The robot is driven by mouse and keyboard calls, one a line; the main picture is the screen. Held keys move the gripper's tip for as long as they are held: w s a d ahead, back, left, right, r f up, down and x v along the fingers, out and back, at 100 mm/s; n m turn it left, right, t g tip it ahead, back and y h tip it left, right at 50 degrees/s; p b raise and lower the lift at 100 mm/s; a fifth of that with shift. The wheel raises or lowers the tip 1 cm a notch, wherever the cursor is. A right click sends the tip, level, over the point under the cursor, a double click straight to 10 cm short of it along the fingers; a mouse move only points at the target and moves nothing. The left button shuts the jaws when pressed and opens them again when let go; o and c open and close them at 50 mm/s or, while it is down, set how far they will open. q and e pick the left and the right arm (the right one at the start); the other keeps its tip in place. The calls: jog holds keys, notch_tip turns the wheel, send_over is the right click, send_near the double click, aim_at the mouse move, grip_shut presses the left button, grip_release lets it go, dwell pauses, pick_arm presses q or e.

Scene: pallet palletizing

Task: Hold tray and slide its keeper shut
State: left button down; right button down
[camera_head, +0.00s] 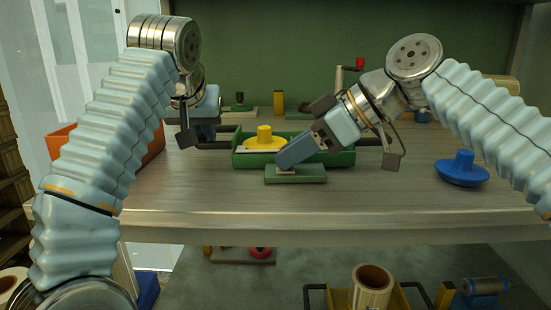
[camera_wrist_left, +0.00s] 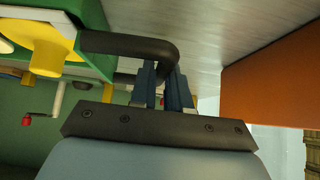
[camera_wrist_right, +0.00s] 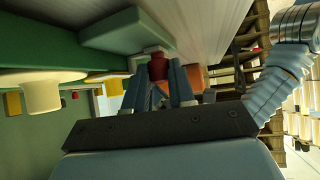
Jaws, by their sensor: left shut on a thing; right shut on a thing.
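The green tray (camera_head: 335,158) stands on the table and holds a yellow knobbed piece (camera_head: 264,138) with a pale plate beside it. Dark bar handles stick out from both ends. My left gripper (camera_head: 206,140) is shut on the left handle (camera_wrist_left: 125,44), which passes between its fingers (camera_wrist_left: 166,78) in the left wrist view. My right gripper (camera_head: 284,165) reaches over the tray's front and is shut on a small red knob (camera_wrist_right: 157,66). The knob is on a pale green block (camera_head: 305,177) in front of the tray, which may be the keeper. The right forearm hides part of the tray.
An orange bin (camera_head: 62,140) stands at the left. A blue knobbed piece (camera_head: 462,168) sits on the table at the right. Several small fixtures stand behind the tray. The table's front is clear. A lower shelf holds a cardboard-coloured roll (camera_head: 371,288).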

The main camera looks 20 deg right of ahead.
aim_at(317, 172)
jog(key=shift+s+d, duration=0.2)
jog(key=shift+d, duration=0.45)
jog(key=shift+s+d, duration=0.2)
jog(key=shift+d, duration=0.4)
jog(key=shift+s+d, duration=0.1)
jog(key=shift+d, duration=0.35)
jog(key=c, duration=0.9)
grip_release()
jog(key=shift+o, duration=0.2)
jog(key=shift+r, duration=0.1)
jog(key=v, duration=1.2)
